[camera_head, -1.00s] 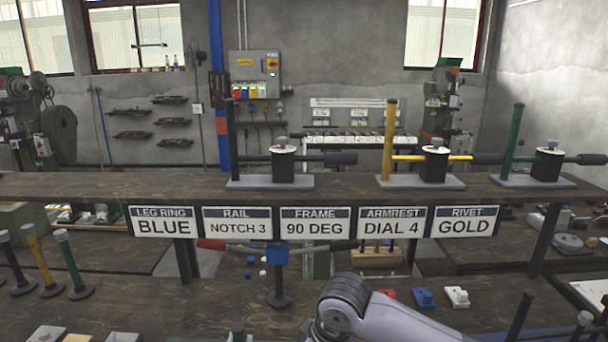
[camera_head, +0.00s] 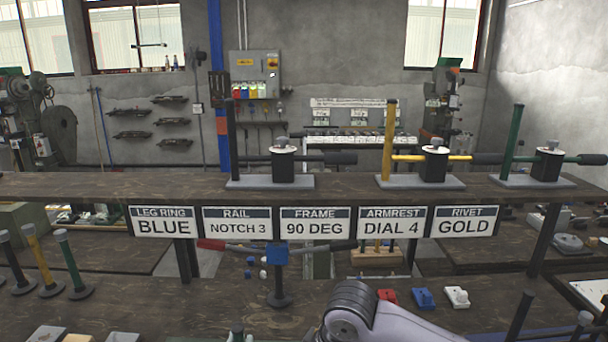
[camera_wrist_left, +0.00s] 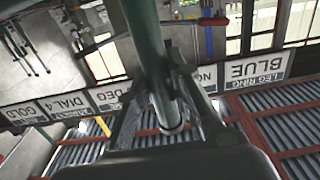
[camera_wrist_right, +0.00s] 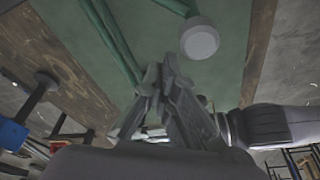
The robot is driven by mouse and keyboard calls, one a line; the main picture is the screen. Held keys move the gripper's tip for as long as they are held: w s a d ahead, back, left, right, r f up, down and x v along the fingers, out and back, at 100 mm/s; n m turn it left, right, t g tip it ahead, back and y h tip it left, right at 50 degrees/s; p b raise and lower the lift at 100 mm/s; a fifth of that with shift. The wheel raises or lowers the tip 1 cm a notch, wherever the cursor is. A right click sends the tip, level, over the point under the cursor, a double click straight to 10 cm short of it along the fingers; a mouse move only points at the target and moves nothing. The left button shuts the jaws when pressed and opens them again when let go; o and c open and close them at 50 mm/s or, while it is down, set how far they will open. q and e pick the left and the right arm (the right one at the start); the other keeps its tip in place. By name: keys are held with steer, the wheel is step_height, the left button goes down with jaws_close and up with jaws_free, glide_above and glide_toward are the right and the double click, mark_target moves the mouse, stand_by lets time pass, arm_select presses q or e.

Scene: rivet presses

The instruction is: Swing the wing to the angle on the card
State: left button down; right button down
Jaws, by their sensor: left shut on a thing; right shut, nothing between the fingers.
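The angle card (camera_head: 315,222) reads FRAME 90 DEG and hangs in the middle of the card row under the shelf. In the left wrist view my left gripper (camera_wrist_left: 163,78) is shut on a dark green tube (camera_wrist_left: 143,30) with a pale end. In the right wrist view my right gripper (camera_wrist_right: 160,70) is shut and empty. Beyond it is a green surface (camera_wrist_right: 210,75) with green tubes (camera_wrist_right: 108,38) and a grey round cap (camera_wrist_right: 199,38). Neither gripper shows in the head view. I cannot tell which part is the wing or its angle.
Cards for leg ring (camera_head: 164,227), rail, armrest and rivet hang beside the frame card. The shelf (camera_head: 90,187) carries three hand presses (camera_head: 285,165). Black, yellow and green posts (camera_head: 72,262) stand on the bench at left. Red, blue and white blocks (camera_head: 424,298) lie at right.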

steer(key=shift+s+d, duration=0.3)
steer(key=shift+s, duration=0.4)
steer(key=shift+s, duration=0.1)
steer(key=shift+s+d, duration=0.85)
steer(key=shift+s, duration=0.2)
steer(key=shift+s+d, duration=0.9)
steer(key=shift+d, duration=0.2)
steer(key=shift+s+d, duration=0.35)
steer(key=shift+d, duration=0.2)
steer(key=shift+s+d, duration=0.3)
steer(key=shift+d, duration=0.2)
stand_by(0.3)
